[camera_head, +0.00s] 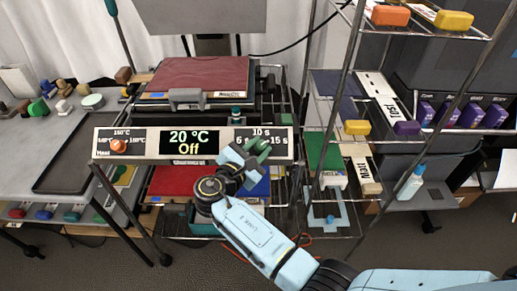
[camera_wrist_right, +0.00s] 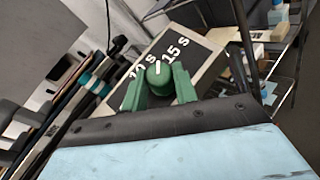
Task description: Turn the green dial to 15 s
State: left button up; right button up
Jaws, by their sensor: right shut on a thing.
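The green dial (camera_wrist_right: 158,76) is on the front panel (camera_head: 223,146) of the press, at the panel's right end. My right gripper (camera_head: 254,150) reaches up to it from below. In the right wrist view its two green fingers (camera_wrist_right: 159,88) are on either side of the dial, shut on it. A white mark on the dial points up between the labels "10 s" and "15 s" in that view. In the head view the gripper hides much of the dial and part of the "5 s" label. The panel's display (camera_head: 188,141) reads "20 °C" and "Off". My left gripper is not in view.
An orange-red knob (camera_head: 118,146) is at the panel's left end. A dark red plate (camera_head: 203,75) lies above the panel. A wire rack (camera_head: 345,75) with blocks and sheets stands close on the right. A grey table (camera_head: 60,150) is on the left.

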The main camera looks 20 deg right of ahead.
dwell(0.3)
jog(key=o, duration=1)
jog(key=shift+c, duration=0.2)
jog(key=v, duration=1.2)
